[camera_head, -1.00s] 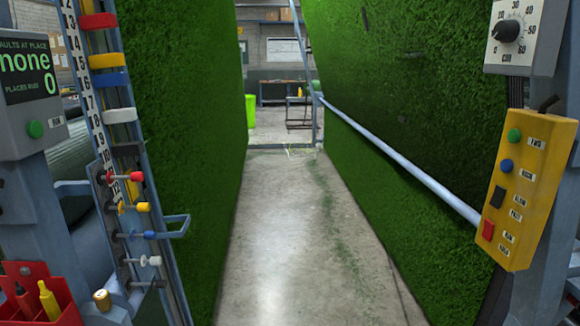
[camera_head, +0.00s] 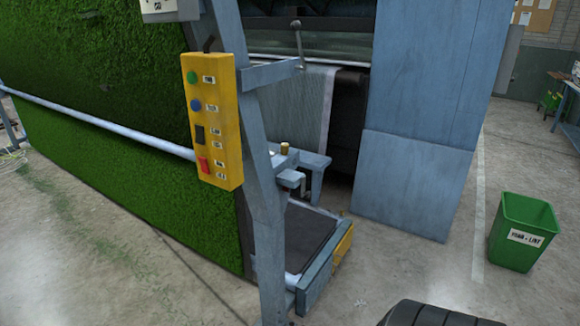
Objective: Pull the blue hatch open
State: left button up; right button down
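A tall blue-grey cabinet (camera_head: 425,100) stands right of centre in the head view. Its lower part is a separate flat blue-grey panel (camera_head: 405,185), divided from the upper part by a seam. This panel may be the blue hatch, but I cannot tell for certain; no handle shows on it. It sits flush with the cabinet.
A blue-grey post (camera_head: 262,190) carries a yellow control box (camera_head: 212,120) beside the green turf wall (camera_head: 100,60). A low blue-framed tray (camera_head: 318,285) juts out at the post's foot. A green bin (camera_head: 523,232) stands right. Concrete floor between bin and cabinet is clear.

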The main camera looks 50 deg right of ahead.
aim_at(314, 291)
jog(key=z, duration=2)
jog(key=i+u, duration=0.1)
jog(key=u, duration=0.3)
jog(key=i+l+u, duration=0.1)
jog(key=u, duration=0.25)
jog(key=i+l+u, duration=0.15)
jog(key=l, duration=0.2)
jog(key=i+l+u, duration=0.25)
jog(key=i+l, duration=0.2)
jog(key=l, duration=0.25)
jog(key=i+l+u, duration=0.15)
jog(key=l, duration=0.25)
jog(key=i+l+u, duration=0.15)
jog(key=l, duration=0.25)
